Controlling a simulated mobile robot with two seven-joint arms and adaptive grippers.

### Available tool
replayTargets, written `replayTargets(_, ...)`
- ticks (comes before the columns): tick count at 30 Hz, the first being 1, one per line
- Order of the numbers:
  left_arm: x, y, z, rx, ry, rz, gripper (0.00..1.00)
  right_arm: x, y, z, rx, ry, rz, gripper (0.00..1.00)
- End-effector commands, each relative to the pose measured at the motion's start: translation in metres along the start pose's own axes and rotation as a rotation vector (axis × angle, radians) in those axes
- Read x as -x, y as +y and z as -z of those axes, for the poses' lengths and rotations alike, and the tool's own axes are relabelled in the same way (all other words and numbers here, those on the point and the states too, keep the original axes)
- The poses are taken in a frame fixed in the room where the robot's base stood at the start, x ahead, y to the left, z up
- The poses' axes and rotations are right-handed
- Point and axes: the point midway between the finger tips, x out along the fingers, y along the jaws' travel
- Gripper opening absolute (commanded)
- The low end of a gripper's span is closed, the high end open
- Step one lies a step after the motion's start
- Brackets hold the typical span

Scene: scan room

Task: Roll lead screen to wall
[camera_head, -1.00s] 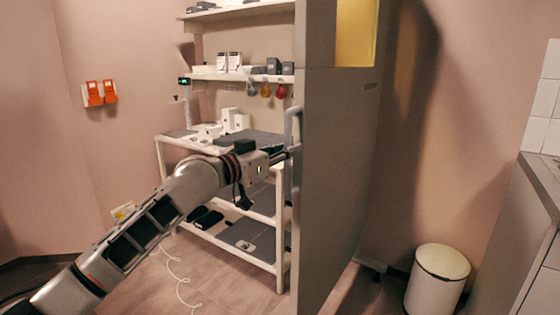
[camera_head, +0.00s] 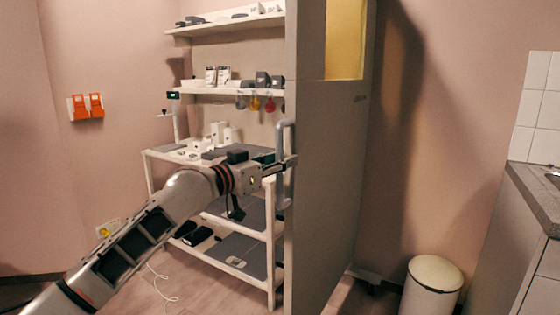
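The lead screen (camera_head: 325,170) is a tall grey panel with a yellowish window (camera_head: 345,38) near its top. It stands upright right of centre, seen at a steep angle, with a castor foot at its far lower end near the back wall. A light grey vertical handle (camera_head: 286,135) is on its left edge. My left gripper (camera_head: 284,168) reaches in from the left, and its fingers close around the handle's lower part. The fingertips are small and partly hidden by the handle. My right gripper is not in view.
A white shelf unit (camera_head: 270,245) with boxes and devices stands left of the screen, behind my arm. A white bin (camera_head: 431,285) stands on the floor to the right, close to the screen. A counter (camera_head: 535,195) is at the right edge. The pink back wall (camera_head: 440,130) is bare.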

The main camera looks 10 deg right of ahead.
Motion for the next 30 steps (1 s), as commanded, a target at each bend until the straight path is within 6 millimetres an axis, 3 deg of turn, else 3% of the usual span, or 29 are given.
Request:
replayTargets(8,0.015,-0.001,-0.001,0.0,0.0,-0.001,0.3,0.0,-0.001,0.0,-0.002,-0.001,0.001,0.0)
replayTargets(24,0.102,-0.001,0.0,-0.002,0.0,0.0,0.3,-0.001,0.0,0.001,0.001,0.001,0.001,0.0)
replayTargets(30,0.117,0.0,0.0,-0.001,0.0,-0.001,0.3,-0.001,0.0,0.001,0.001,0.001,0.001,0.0)
